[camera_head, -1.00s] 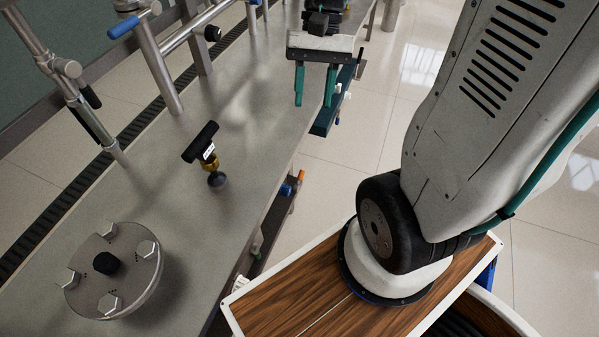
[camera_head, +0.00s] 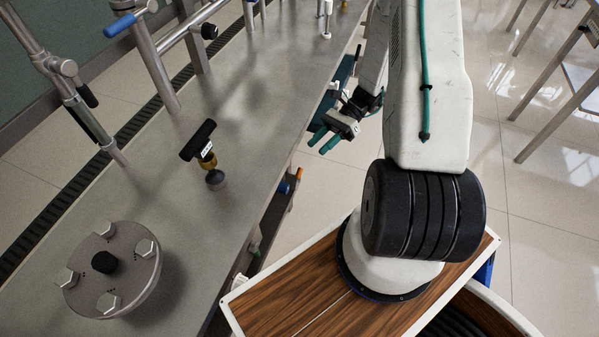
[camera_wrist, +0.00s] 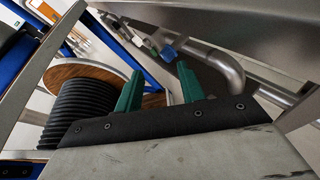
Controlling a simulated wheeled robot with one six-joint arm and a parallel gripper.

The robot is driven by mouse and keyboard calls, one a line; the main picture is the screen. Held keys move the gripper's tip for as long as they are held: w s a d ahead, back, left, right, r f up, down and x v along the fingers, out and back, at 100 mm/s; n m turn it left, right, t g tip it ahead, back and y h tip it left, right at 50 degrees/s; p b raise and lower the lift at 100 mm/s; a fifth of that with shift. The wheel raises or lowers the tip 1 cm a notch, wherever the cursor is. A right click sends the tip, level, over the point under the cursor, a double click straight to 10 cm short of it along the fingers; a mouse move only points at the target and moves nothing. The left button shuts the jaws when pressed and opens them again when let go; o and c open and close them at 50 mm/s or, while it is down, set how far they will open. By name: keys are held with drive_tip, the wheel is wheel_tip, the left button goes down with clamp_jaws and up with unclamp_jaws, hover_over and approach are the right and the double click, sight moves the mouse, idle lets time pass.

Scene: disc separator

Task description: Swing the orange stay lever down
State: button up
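A small orange tip (camera_head: 299,173), which looks like the end of the orange stay lever, shows just beyond the bench's right edge, below the top. The rest of it is hard to make out. A blue knob (camera_head: 284,187) is close to it. My gripper (camera_head: 324,140) has teal fingers and hangs beside the bench edge, above and right of the orange tip in the picture, apart from it. In the wrist view my gripper's fingers (camera_wrist: 160,68) are spread with nothing held between them. I cannot pick out the lever surely in the wrist view.
The steel bench top (camera_head: 250,120) carries a round bolted disc (camera_head: 130,285), a black T-handle (camera_head: 198,141) and pipe posts. A bent metal pipe (camera_wrist: 225,70) runs near the fingers in the wrist view. Tiled floor right of the bench is open; metal table frames stand far right.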

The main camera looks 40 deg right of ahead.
sight(299, 172)
drive_tip(key=w+d+f+m+t, duration=0.1)
drive_tip(key=d+f+m+t, duration=0.1)
drive_tip(key=f+m+t, duration=0.55)
drive_tip(key=w+d+f+m+t, duration=0.15)
drive_tip(key=f+m+t, duration=0.25)
drive_tip(key=f+m, duration=0.7)
drive_tip(key=w+a, duration=0.1)
drive_tip(key=a, duration=0.1)
drive_tip(key=w+a+f+n, duration=0.1)
drive_tip(key=w+a, duration=0.1)
drive_tip(key=w+a+n, duration=0.1)
drive_tip(key=a, duration=0.1)
drive_tip(key=shift+w+a+f+y, duration=0.2)
drive_tip(key=shift+f+y, duration=0.1)
drive_tip(key=shift+f, duration=0.1)
